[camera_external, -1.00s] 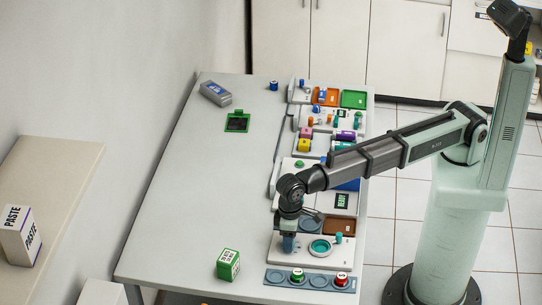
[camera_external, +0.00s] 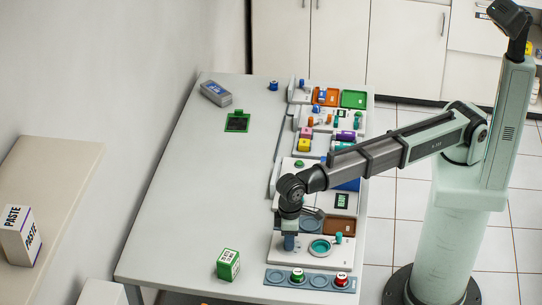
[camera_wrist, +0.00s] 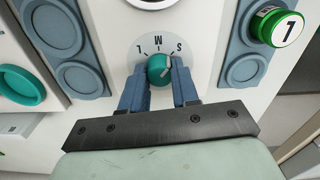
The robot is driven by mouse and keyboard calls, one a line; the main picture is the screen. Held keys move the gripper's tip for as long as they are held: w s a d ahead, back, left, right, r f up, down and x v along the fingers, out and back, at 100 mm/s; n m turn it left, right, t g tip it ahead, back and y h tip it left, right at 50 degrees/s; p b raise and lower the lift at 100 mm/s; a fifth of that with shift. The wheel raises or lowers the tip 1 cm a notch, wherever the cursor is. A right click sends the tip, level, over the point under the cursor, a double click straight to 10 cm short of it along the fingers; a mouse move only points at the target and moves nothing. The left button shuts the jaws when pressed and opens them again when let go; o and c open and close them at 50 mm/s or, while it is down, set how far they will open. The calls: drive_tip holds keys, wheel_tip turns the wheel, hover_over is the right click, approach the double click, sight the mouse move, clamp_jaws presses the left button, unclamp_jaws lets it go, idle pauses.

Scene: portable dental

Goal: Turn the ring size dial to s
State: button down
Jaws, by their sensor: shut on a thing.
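The ring size dial (camera_wrist: 159,70) is a round teal knob on a white panel with the letters L, M and S in an arc around it. A light pointer line on the knob points up and right, roughly toward the S (camera_wrist: 179,48) and away from the M. My gripper (camera_wrist: 161,82) is shut on the dial, with one blue-grey finger on each side of it. In the external view, my gripper (camera_external: 290,241) points down at the left part of the white panel (camera_external: 318,262), and it hides the dial there.
A teal ring (camera_external: 320,247) lies right of my gripper. A blue-grey tray (camera_external: 267,277) in front holds a green-capped jar (camera_external: 297,275) and a red-capped jar (camera_external: 341,279). A green box (camera_external: 228,264) stands to the left.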

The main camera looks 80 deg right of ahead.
drive_tip(key=c, duration=0.8)
unclamp_jaws()
drive_tip(key=shift+c, duration=0.2)
drive_tip(key=shift+r, duration=0.1)
wheel_tip(320, 180, up, 14)
drive_tip(key=shift+f, duration=0.2)
